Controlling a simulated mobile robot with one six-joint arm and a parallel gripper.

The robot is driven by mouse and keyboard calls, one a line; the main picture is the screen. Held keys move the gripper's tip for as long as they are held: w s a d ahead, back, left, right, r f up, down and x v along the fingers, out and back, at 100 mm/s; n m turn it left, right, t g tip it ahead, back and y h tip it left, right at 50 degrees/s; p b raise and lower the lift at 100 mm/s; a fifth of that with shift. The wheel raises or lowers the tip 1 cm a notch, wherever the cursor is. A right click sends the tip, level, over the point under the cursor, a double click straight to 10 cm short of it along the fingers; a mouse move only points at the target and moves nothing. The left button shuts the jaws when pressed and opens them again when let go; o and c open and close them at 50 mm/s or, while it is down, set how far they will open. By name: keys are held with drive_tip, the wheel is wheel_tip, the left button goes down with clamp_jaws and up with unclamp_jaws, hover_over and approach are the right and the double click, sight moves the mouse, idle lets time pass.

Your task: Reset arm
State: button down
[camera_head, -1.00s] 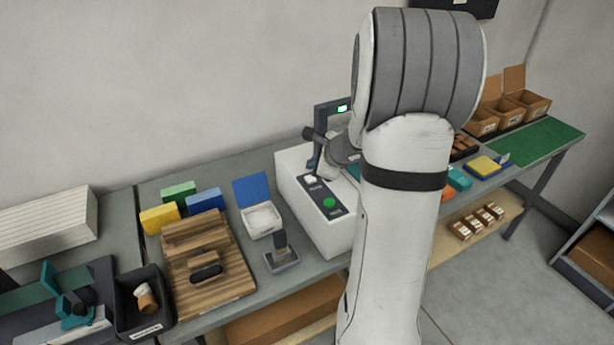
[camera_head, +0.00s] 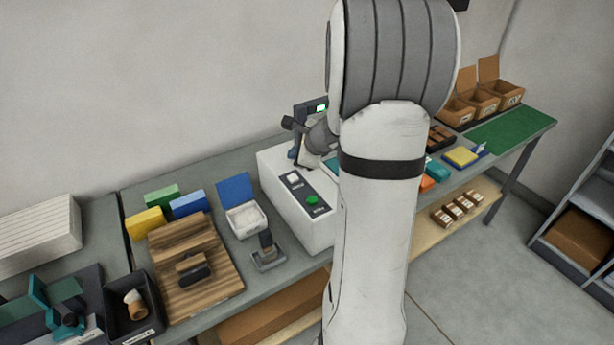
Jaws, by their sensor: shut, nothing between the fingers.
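My white and grey arm (camera_head: 376,220) fills the middle of the view and hides part of the bench behind it. My gripper (camera_head: 300,158) shows small and dark just left of the arm. It is shut and empty, pointing down over the back part of a white machine box (camera_head: 272,165). The box has a dark panel with a green button (camera_head: 312,200) and a white switch (camera_head: 292,178). I cannot tell how far above the box the fingertips are.
A wooden board (camera_head: 215,262), a dark bin (camera_head: 118,318), an open white box with blue lid (camera_head: 242,220) and a stamp-like tool (camera_head: 268,256) stand left of the machine. Cardboard boxes (camera_head: 484,104) and a green mat (camera_head: 512,124) lie at right. Floor is clear at lower right.

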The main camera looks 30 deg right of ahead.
drive_tip(key=s+a+r+n+g+y+b, duration=0.1)
drive_tip(key=s+a+r+n, duration=0.1)
drive_tip(key=s+a+n, duration=0.4)
drive_tip(key=s+a+r+n+g+y, duration=0.1)
drive_tip(key=s+a+r+n+g, duration=0.2)
drive_tip(key=a, duration=0.5)
drive_tip(key=s+a+n+g+h+b, duration=0.1)
drive_tip(key=s+a+n+h+b, duration=0.1)
drive_tip(key=s+n, duration=1.2)
drive_tip(key=shift+s+a+n+g+h, duration=0.3)
drive_tip(key=shift+s+a+n+h, duration=0.1)
drive_tip(key=shift+s+a+h, duration=0.65)
drive_tip(key=shift+w, duration=0.1)
